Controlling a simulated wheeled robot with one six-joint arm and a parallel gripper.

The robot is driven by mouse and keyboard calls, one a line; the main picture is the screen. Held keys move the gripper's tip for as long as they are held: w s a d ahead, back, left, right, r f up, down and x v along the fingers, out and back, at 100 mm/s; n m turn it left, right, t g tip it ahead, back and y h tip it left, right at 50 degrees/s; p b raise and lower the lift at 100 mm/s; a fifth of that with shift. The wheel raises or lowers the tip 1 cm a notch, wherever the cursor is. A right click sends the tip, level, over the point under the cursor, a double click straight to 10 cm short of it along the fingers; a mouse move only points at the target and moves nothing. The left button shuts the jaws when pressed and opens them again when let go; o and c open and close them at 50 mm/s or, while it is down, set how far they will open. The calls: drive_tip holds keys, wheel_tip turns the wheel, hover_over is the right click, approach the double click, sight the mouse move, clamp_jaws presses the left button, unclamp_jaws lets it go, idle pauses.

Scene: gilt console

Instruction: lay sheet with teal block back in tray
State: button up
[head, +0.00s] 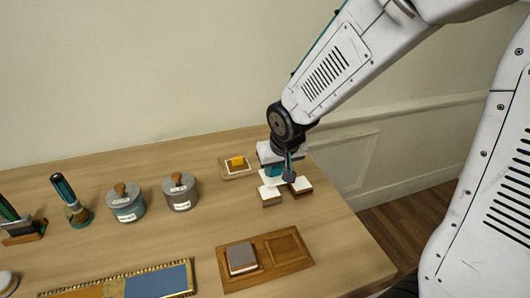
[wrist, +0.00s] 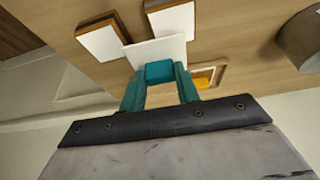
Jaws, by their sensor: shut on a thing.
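My gripper (wrist: 160,85) is shut on the teal block (wrist: 159,71), which stands on a white sheet (wrist: 157,50). In the head view the teal block (head: 275,170) and the sheet (head: 268,181) are partly hidden by my gripper (head: 285,174). The sheet overlaps two white-topped wooden blocks (head: 271,197) (head: 302,185) in the view; I cannot tell whether it touches them. A small pale tray (head: 225,173) to the left holds a yellow block (head: 237,162) on a white sheet. It shows partly in the wrist view, where the yellow block (wrist: 202,82) is beside my finger.
Two lidded pots (head: 126,207) (head: 180,193) stand left. A gold-framed panel (head: 160,282) lies front left. The table's right edge is close.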

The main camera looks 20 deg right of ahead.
drive_tip(key=w+d, duration=0.1)
drive_tip(key=w, duration=0.3)
drive_tip(key=w+f, duration=0.1)
drive_tip(key=w, duration=0.4)
drive_tip(key=w+d, duration=0.1)
drive_tip(key=w, duration=0.4)
drive_tip(key=shift+d+f, duration=0.2)
drive_tip(key=shift+d, duration=0.1)
drive_tip(key=shift+w+f, duration=0.15)
drive_tip(key=shift+f, duration=1.65)
drive_tip(key=shift+f, duration=0.1)
drive_tip(key=o, duration=0.9)
drive_tip(key=v, duration=1.1)
drive_tip(key=s+d+r+g, duration=0.1)
drive_tip(key=s+r, duration=0.3)
drive_tip(key=s, duration=0.4)
drive_tip(key=s+d+r, duration=0.1)
drive_tip(key=s+r, duration=0.4)
drive_tip(key=s, duration=1)
drive_tip(key=s+g, duration=0.1)
drive_tip(key=s, duration=0.5)
drive_tip(key=s+d+g, duration=0.1)
drive_tip(key=s, duration=0.5)
